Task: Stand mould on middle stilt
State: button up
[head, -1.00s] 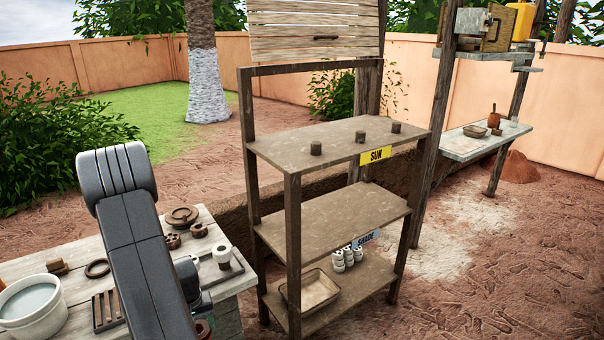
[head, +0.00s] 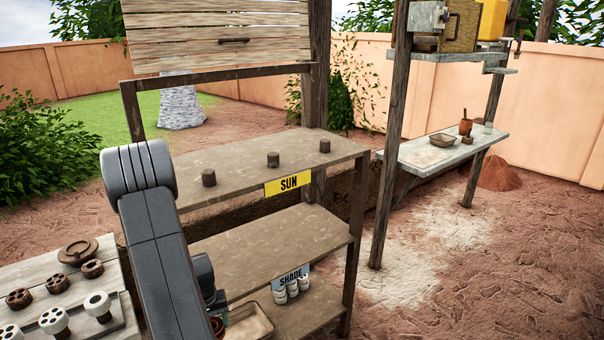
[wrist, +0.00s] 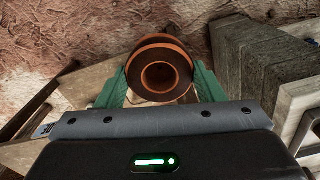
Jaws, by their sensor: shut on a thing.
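My gripper (wrist: 160,84) is shut on the mould (wrist: 159,55), a round orange-brown piece with a dark hole in its middle. The green fingers press on its left and right sides in the wrist view. In the head view a bit of the mould (head: 217,327) shows low, beside my arm, and most of it is hidden. The middle stilt (head: 273,160) is a short dark cylinder on the top shelf, between a left stilt (head: 208,178) and a right stilt (head: 325,146). All three are bare on top. My gripper is below and left of them in the picture, apart from the shelf top.
The wooden rack has a top shelf (head: 240,172) with a yellow SUN sign (head: 288,184) and a lower shelf (head: 262,254) with a SHADE sign (head: 291,277). A tray (head: 250,322) and white pieces (head: 292,290) stand below. A work table (head: 30,268) with several pieces is at left.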

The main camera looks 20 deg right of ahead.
aim_at(272, 155)
jog(key=i+l, duration=0.1)
jog(key=l, duration=0.45)
jog(key=i+l, duration=0.1)
jog(key=l, duration=0.4)
jog(key=i+l, duration=0.1)
jog(key=l, duration=0.95)
jog(key=i, duration=0.05)
